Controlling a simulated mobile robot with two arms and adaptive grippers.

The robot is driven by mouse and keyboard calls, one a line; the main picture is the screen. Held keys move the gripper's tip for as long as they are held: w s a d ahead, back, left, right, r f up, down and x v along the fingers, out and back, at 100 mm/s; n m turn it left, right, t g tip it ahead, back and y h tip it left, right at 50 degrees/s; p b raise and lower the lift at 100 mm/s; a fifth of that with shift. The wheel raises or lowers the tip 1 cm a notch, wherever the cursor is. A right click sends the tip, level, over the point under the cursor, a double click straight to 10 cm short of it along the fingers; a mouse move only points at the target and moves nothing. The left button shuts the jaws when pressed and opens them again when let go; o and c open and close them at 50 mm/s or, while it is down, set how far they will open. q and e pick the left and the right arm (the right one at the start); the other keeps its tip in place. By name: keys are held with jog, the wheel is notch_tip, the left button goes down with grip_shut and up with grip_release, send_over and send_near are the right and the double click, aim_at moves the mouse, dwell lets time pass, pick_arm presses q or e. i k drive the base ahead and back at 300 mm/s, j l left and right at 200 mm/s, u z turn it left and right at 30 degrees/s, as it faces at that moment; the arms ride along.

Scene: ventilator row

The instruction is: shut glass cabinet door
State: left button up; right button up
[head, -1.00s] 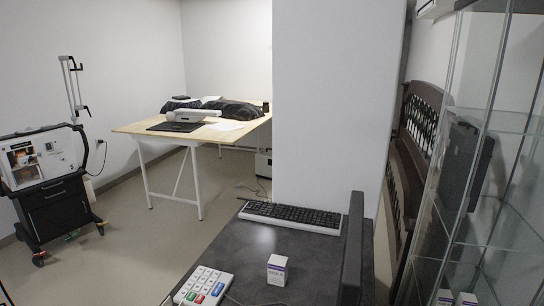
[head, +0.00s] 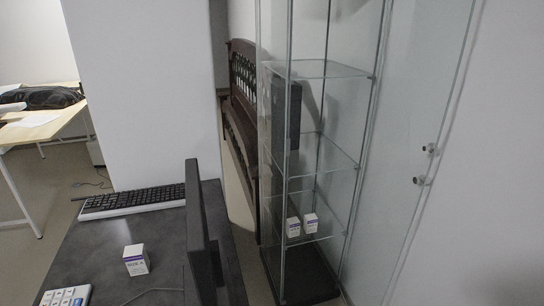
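The glass cabinet (head: 318,69) stands right of centre in the head view, a tall clear case with glass shelves and a dark base. Its glass door (head: 405,110) stands open, swung out to the right from the cabinet's right front edge. Two small dark knobs (head: 419,181) show near the door's free edge; I cannot tell whether one is a reflection. Neither of my grippers is in view.
Two small white boxes (head: 310,223) stand on a low shelf in the cabinet. A dark desk (head: 95,245) at lower left holds a keyboard (head: 133,201), a monitor (head: 203,230), a small box (head: 136,260) and a keypad (head: 66,297). A dark wooden bench (head: 243,125) stands behind.

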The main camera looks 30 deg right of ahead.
aim_at(432, 147)
jog(key=z, duration=1.2)
